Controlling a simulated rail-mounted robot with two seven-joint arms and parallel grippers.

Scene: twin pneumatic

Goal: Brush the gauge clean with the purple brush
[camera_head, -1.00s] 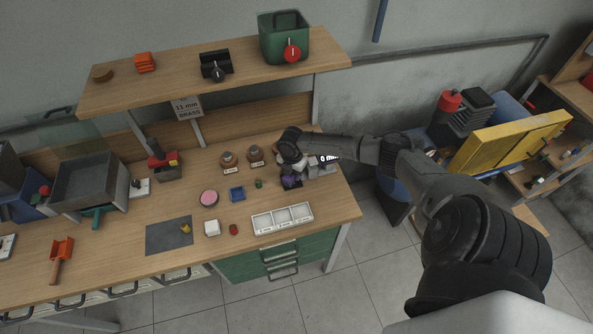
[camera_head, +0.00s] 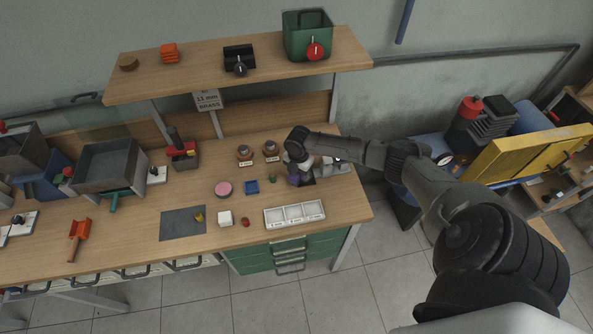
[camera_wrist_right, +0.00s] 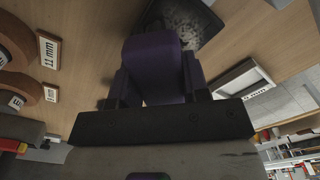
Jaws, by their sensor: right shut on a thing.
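My right gripper (camera_head: 301,174) is over the right end of the bench, shut on the purple brush (camera_head: 293,180). In the right wrist view, the brush's purple body (camera_wrist_right: 152,62) sits between the fingers (camera_wrist_right: 155,92). Beyond the brush is a dark square plate (camera_wrist_right: 190,18) with pale, dust-like speckle. I cannot tell whether the bristles touch it. A grey device (camera_head: 330,167) stands beside the gripper, partly hidden by my arm. It may be the gauge, but its face is not clear. My left gripper is not in view.
A white three-part tray (camera_head: 294,226) lies in front of the gripper. A shelf (camera_head: 270,72) overhangs the bench's back.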

